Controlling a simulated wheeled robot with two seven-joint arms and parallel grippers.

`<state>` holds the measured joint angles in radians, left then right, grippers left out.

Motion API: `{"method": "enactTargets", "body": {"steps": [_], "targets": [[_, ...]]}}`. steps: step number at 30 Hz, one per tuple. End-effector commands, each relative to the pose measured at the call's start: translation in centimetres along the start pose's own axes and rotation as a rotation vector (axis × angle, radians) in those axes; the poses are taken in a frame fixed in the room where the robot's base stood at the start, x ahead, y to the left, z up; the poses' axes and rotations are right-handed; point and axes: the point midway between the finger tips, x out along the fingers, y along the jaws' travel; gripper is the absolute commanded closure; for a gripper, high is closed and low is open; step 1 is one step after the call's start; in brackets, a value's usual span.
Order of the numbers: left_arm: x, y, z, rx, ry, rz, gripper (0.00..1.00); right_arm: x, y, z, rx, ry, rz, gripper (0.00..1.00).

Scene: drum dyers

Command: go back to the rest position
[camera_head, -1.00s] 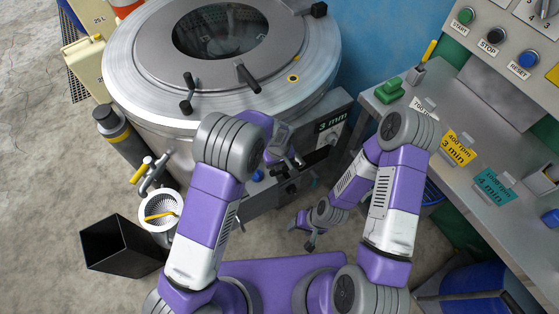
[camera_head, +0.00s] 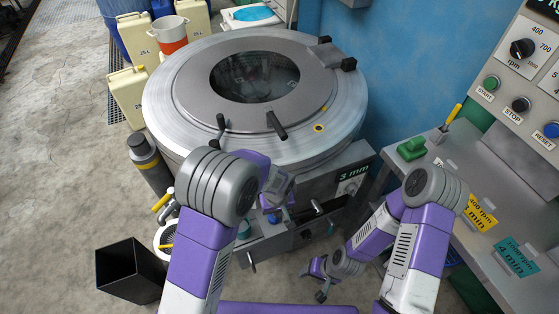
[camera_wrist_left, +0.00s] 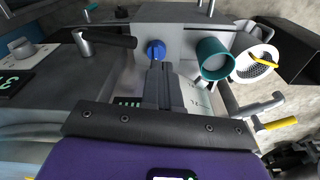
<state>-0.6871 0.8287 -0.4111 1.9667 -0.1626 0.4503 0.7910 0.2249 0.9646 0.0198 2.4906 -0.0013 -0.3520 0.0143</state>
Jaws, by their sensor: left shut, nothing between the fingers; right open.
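My left gripper (camera_wrist_left: 158,75) is shut and empty in the left wrist view, with its fingers just below a blue knob (camera_wrist_left: 156,50) on the machine's front. In the head view the left forearm reaches across the front of the drum machine (camera_head: 160,115), and the left fingertips are hard to make out. My right gripper (camera_head: 320,292) is open and empty, low over the floor between the machine and the control bench (camera_head: 480,215). The right arm is bent, with its elbow beside the bench.
A teal cup (camera_wrist_left: 213,58) and a white strainer (camera_wrist_left: 254,64) are close right of the left fingers. A yellow-handled valve (camera_wrist_left: 265,107) sits below them. A black bin (camera_head: 130,270) stands on the floor at left. Open floor lies further left.

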Motion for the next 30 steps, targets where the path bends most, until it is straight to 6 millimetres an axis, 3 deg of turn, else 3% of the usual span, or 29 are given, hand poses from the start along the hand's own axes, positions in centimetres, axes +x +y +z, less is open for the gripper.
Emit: {"method": "enactTargets", "body": {"steps": [7, 11, 15, 19, 24, 30], "targets": [[0.5, -0.4, 0.2, 0.001, -0.009, 0.003, 1.0, 0.0, 0.0, 0.0, 0.0, 0.0, 0.0, 0.4], [2.8, -2.3, 1.4, 0.01, -0.054, 0.031, 1.0, -0.2, -0.1, 0.0, 0.0, 0.0, 0.0, 0.4], [6.6, -5.6, 4.5, 0.024, -0.123, 0.106, 1.0, -0.5, -0.2, 0.0, 0.0, 0.0, 0.0, 0.4], [9.1, -8.1, 8.1, 0.028, -0.161, 0.192, 1.0, -0.7, -0.3, 0.0, 0.0, 0.0, 0.0, 0.4], [10.3, -10.2, 12.1, 0.021, -0.167, 0.286, 1.0, -1.0, -0.4, 0.0, 0.0, 0.0, 0.0, 0.4], [10.3, -11.1, 14.4, 0.014, -0.145, 0.34, 1.0, -1.1, -0.4, 0.1, 0.0, 0.0, 0.0, 0.4]]}}
